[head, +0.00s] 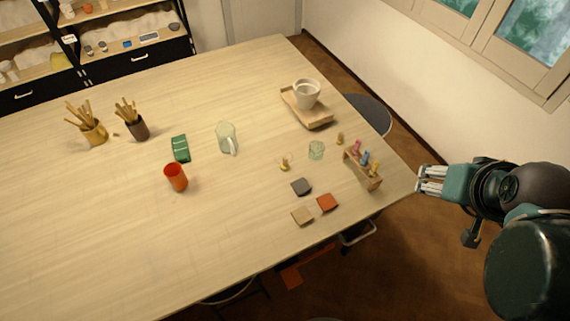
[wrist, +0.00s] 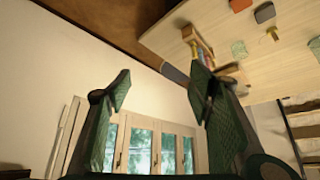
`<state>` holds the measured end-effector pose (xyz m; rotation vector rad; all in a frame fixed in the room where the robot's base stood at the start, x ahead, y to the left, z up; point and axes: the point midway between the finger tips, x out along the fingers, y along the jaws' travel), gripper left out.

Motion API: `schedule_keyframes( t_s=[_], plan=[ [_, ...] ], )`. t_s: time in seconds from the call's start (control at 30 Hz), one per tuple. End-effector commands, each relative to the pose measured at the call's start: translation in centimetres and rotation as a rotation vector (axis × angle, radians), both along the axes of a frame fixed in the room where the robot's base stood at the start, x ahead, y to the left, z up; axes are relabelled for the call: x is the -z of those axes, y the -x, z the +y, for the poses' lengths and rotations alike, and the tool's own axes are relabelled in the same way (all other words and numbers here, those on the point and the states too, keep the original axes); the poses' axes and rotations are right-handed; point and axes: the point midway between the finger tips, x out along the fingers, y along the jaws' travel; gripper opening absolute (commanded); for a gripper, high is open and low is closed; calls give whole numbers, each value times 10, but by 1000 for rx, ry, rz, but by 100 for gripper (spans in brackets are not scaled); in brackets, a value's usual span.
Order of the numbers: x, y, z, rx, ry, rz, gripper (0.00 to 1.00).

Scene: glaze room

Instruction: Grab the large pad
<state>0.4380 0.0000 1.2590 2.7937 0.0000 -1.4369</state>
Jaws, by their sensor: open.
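Three flat square pads lie near the table's front right edge: a dark grey pad (head: 301,186), an orange-red pad (head: 327,202) and a tan pad (head: 302,215). They look close in size, and I cannot tell which is the large one. In the wrist view the grey pad (wrist: 264,12) and the orange-red pad (wrist: 240,5) show at the top edge. My gripper (head: 420,180) is open and empty, off the table's right edge, to the right of the pads. In the wrist view its fingers (wrist: 162,92) are spread apart, with the wall and window behind.
A wooden rack (head: 363,170) with coloured pegs stands between the pads and my gripper. The table's front left is clear.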

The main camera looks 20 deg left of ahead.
Motion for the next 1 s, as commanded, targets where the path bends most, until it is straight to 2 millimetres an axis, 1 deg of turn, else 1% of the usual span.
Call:
schedule_keyframes(
  t_s=[0.03,0.17,0.2,0.67,0.87,1.0],
  plan=[
    [0,0,0,0,0,0,44],
    [0,0,0,0,0,0,27],
    [0,0,0,0,0,0,26],
    [-1,-3,3,-9,1,6,26],
    [-5,-15,13,-37,5,28,26],
    [-8,-28,25,-68,8,53,26]
  ],
)
